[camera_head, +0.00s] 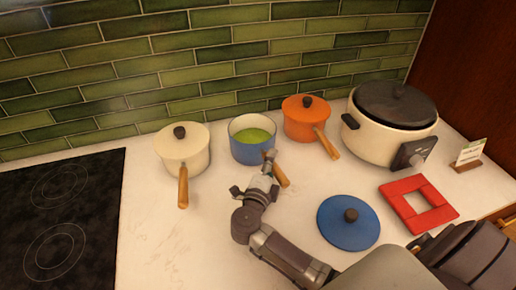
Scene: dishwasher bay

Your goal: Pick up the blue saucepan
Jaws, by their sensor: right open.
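The blue saucepan (247,153) stands upright and uncovered on the white counter, near the tiled wall, with something green inside. Its wooden handle (283,178) points toward the front right and is partly hidden by my gripper. My right gripper (269,160) is open at the front of the pan, beside the root of the handle. I cannot tell whether it touches the pan. A blue lid (338,230) with a dark knob lies flat on the counter to the front right. My left gripper is not in view.
A cream saucepan (184,155) stands to the left and an orange saucepan (300,125) to the right, both lidded. A cooker (385,140), red square trivet (399,205) and small sign (471,151) are further right. A black hob (90,215) is at the left.

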